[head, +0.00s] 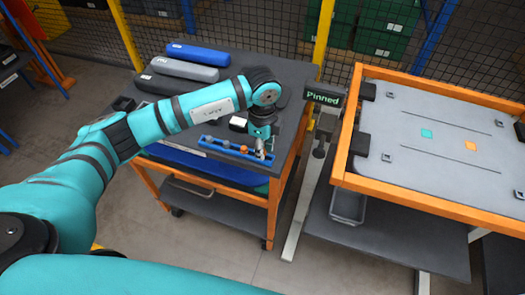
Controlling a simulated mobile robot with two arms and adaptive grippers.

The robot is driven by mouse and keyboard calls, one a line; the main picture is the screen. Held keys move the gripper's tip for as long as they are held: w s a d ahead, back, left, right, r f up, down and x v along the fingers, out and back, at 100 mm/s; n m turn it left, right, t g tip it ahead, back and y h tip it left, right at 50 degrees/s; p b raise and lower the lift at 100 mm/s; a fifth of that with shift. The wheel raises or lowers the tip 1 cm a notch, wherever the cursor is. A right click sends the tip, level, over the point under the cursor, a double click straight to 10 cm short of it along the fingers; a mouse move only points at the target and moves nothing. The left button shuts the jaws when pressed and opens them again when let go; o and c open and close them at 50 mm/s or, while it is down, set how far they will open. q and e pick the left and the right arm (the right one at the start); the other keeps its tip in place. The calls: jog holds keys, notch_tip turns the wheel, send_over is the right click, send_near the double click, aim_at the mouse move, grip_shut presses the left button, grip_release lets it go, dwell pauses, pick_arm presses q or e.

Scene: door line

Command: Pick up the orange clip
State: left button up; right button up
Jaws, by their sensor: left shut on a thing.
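My left gripper (262,146) points down over the right end of a long blue tray (215,146) on the dark-topped cart. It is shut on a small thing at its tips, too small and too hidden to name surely. A small orange piece (243,149) shows in the tray just left of the gripper; I cannot tell whether it is the orange clip. Other tiny pieces in the tray are hard to make out. My right gripper is not in view.
Blue, grey and black cases (188,70) lie at the cart's back left. A "Pinned" sign (324,97) stands between the cart and an orange-framed table (440,125) with a grey top, teal and orange squares and dark blocks at its edge. Mesh fencing stands behind.

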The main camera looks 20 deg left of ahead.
pick_arm(q)
notch_tip(320, 180, up, 2)
jog(key=shift+r+b, duration=0.1)
jog(key=shift+b, duration=0.45)
jog(key=s+d+b, duration=0.2)
jog(key=s, duration=0.5)
jog(key=s+d+r+b, duration=0.1)
jog(key=s+d, duration=0.1)
jog(key=s, duration=0.6)
jog(key=shift+s+d+r+b, duration=0.15)
jog(key=shift+d+r+b, duration=0.15)
jog(key=shift+d+b, duration=0.1)
jog(key=shift+o, duration=0.2)
grip_shut()
